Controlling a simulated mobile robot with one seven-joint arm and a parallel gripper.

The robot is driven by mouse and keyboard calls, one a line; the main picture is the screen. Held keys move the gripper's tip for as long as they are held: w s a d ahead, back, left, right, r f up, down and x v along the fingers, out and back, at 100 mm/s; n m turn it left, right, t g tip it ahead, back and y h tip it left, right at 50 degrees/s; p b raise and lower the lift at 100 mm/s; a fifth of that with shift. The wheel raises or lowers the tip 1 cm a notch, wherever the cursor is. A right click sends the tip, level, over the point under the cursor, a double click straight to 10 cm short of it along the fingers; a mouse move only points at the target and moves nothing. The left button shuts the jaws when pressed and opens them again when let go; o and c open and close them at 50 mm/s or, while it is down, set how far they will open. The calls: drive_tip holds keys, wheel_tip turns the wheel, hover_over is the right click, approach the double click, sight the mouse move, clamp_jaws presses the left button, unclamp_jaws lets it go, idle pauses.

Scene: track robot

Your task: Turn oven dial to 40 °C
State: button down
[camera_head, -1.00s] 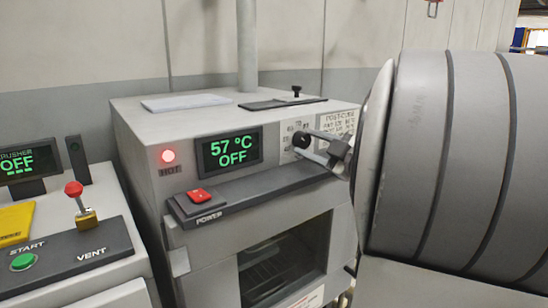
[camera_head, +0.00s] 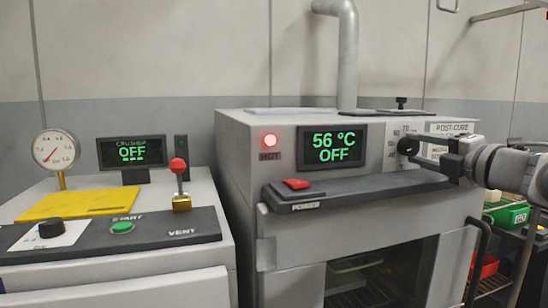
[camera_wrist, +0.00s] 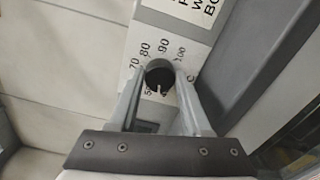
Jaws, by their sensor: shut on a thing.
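The grey oven (camera_head: 240,185) stands at the centre right in the head view. The black oven dial (camera_head: 407,147) is at the right of the front panel. My gripper (camera_head: 430,157) is at the dial, coming from the right. In the wrist view, my gripper (camera_wrist: 163,90) is shut on the dial (camera_wrist: 160,74), a finger on each side. Scale numbers 70, 80 and 90 show around it; the lower numbers are partly hidden. I cannot tell the exact setting.
A black ledge (camera_head: 365,188) with a red power switch (camera_head: 297,184) runs below the panel. A crusher console (camera_head: 110,235) with a red-knobbed lever (camera_head: 179,175) stands at the left. A shelf with a green bin (camera_head: 508,214) is at the far right.

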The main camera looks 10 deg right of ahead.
drive_tip(key=shift+n+b, duration=1.2)
drive_tip(key=shift+n, duration=0.4)
drive_tip(key=shift+c, duration=1.8)
unclamp_jaws()
drive_tip(key=shift+s, duration=0.15)
